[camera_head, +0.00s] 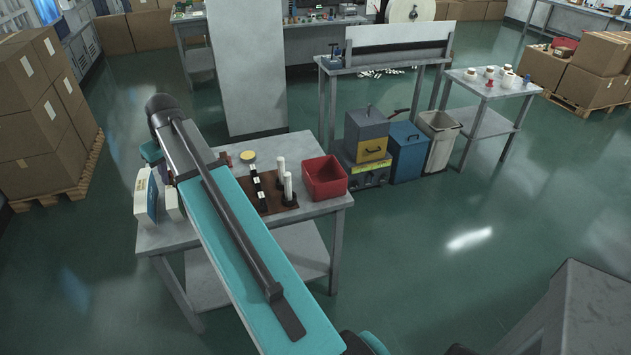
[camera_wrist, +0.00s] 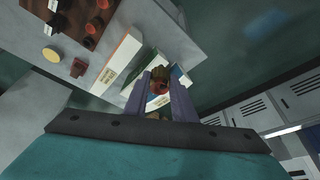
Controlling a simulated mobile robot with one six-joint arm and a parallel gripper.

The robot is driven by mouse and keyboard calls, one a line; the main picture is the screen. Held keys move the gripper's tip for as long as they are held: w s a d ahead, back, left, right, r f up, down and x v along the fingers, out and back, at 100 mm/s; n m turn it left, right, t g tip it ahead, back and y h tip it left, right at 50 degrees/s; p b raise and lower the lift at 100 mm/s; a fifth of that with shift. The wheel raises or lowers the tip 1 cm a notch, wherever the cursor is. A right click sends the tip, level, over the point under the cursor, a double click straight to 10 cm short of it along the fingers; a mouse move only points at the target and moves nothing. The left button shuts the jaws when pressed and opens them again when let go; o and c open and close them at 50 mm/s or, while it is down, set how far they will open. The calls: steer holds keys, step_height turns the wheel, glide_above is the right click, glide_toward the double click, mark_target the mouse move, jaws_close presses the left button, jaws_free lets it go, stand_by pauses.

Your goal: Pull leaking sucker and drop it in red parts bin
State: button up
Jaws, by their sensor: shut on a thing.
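In the wrist view my gripper (camera_wrist: 160,88) is shut on a small reddish-brown piece (camera_wrist: 160,80), which looks like the sucker. It sits between the fingertips, and its lower part is hard to make out. Whether it leaks cannot be seen. In the head view my teal arm hides the gripper and this piece. The red parts bin (camera_head: 324,177) stands open at the right end of the near grey table (camera_head: 318,207), well to the right of my arm's far end. The bin does not show clearly in the wrist view.
A brown board (camera_head: 275,206) with white and black posts stands left of the bin. A yellow disc (camera_head: 248,156) lies behind it. Upright white boxes (camera_head: 146,197) stand at the table's left end; white boxes (camera_wrist: 119,58) also stand close to my fingers. Stacked cartons (camera_head: 40,110) are far left.

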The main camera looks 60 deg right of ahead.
steer(key=s+d+f+m+p, duration=0.15)
steer(key=s+d, duration=0.25)
steer(key=d, duration=1)
steer(key=s+d+f+n+p, duration=0.1)
steer(key=s+d+f, duration=0.25)
steer(key=d, duration=1.05)
steer(key=s+d+f+m+p, duration=0.1)
steer(key=s+d+f, duration=0.4)
steer(key=s+d, duration=1.1)
steer(key=d+p, duration=0.1)
steer(key=d, duration=0.3)
steer(key=shift+s+h+p, duration=0.35)
steer(key=shift+h+p, duration=0.05)
steer(key=shift+f, duration=0.1)
steer(key=shift+f+b, duration=0.85)
steer(key=shift+f, duration=2)
steer(key=o, duration=1.1)
